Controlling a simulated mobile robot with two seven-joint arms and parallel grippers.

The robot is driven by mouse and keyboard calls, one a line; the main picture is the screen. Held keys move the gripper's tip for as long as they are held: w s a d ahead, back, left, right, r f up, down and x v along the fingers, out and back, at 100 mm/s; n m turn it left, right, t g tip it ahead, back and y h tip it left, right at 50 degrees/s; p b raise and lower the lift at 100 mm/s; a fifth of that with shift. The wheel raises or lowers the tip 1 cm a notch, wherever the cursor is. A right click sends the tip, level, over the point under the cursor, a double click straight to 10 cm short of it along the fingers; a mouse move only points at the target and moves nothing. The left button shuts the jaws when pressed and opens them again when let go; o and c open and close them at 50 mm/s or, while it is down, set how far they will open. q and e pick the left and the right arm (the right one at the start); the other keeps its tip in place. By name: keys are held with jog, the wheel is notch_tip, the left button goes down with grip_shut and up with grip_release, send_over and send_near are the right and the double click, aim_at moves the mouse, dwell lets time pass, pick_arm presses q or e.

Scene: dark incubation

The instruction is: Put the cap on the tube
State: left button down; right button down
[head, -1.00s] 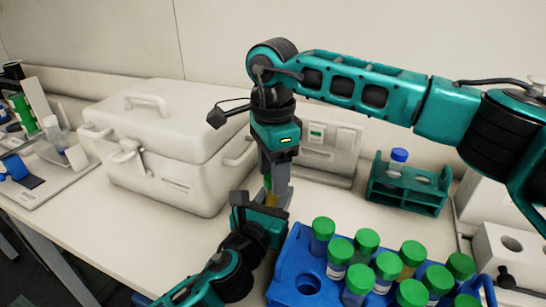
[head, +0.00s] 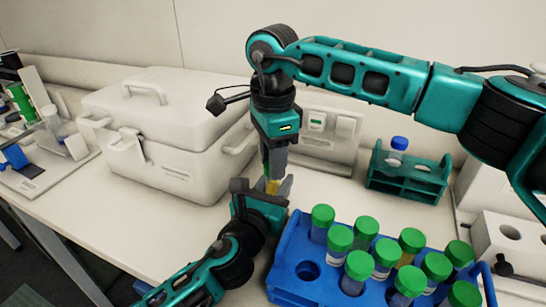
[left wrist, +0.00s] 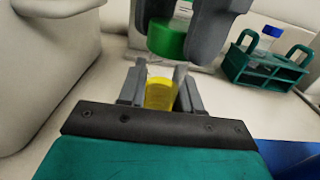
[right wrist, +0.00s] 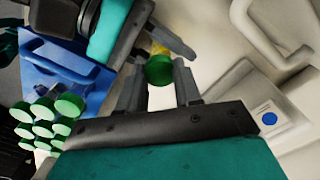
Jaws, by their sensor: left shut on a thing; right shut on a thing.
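In the left wrist view, my left gripper (left wrist: 160,95) is shut on a tube (left wrist: 160,93) with yellow liquid, held upright with its open top up. My right gripper is shut on a green cap (left wrist: 166,40), just above the tube and slightly off toward the far side; a gap shows between them. The right wrist view shows the cap (right wrist: 158,70) between the fingers of my right gripper (right wrist: 158,85), with the yellow of the tube (right wrist: 160,48) beyond. In the head view both grippers meet near the bench middle, and the cap is hidden there by my right fingers.
A blue rack (head: 285,262) with several green-capped tubes stands at the front, with one empty hole visible. A teal rack (head: 405,183) with a blue-capped tube (head: 398,146) is behind right. A white lidded box (head: 165,140) is left of the grippers.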

jog(key=m, duration=1.2)
jog(key=c, duration=0.7)
grip_release()
notch_tip(320, 180, up, 12)
pick_arm(q)
jog(key=c, duration=0.7)
grip_release()
